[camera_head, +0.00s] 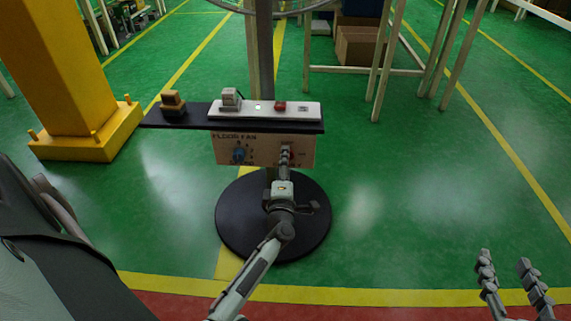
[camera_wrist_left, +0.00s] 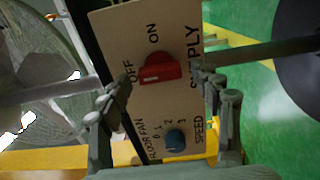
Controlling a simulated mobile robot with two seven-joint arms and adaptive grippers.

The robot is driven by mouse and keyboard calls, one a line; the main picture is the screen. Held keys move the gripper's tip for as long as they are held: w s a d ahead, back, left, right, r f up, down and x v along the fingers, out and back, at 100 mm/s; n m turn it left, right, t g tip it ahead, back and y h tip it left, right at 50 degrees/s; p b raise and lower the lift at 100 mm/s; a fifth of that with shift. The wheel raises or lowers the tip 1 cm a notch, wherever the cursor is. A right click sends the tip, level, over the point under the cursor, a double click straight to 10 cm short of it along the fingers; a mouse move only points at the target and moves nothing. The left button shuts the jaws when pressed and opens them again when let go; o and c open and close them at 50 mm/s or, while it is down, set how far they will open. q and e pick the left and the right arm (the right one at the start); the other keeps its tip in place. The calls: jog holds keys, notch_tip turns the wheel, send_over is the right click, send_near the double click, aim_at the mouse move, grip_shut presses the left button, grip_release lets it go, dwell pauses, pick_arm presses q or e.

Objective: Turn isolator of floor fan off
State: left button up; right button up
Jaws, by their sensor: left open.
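The floor fan's panel (camera_head: 224,150) hangs under a dark shelf on the fan's pole. It also shows close up in the left wrist view (camera_wrist_left: 112,35). The red isolator knob (camera_wrist_left: 162,67) has ON and OFF marks beside it and a small white mark on its face. I cannot tell surely which label it points to. My left gripper (camera_wrist_left: 166,80) is open, with one fingertip on each side of the red knob; contact is not clear. In the head view my left gripper (camera_head: 287,153) covers most of that knob. My right gripper (camera_head: 505,262) is open and empty at lower right.
A blue speed knob (camera_head: 239,154) sits left on the panel, near the left fingers in the wrist view (camera_wrist_left: 174,140). A white power strip (camera_head: 262,111) lies on the dark shelf (camera_head: 185,121). A round black base (camera_head: 235,225) stands below. A yellow post (camera_head: 60,70) stands left.

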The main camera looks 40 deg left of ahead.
pick_arm(q)
jog(key=v, duration=0.7)
jog(key=shift+s, duration=0.25)
jog(key=shift+d, duration=0.15)
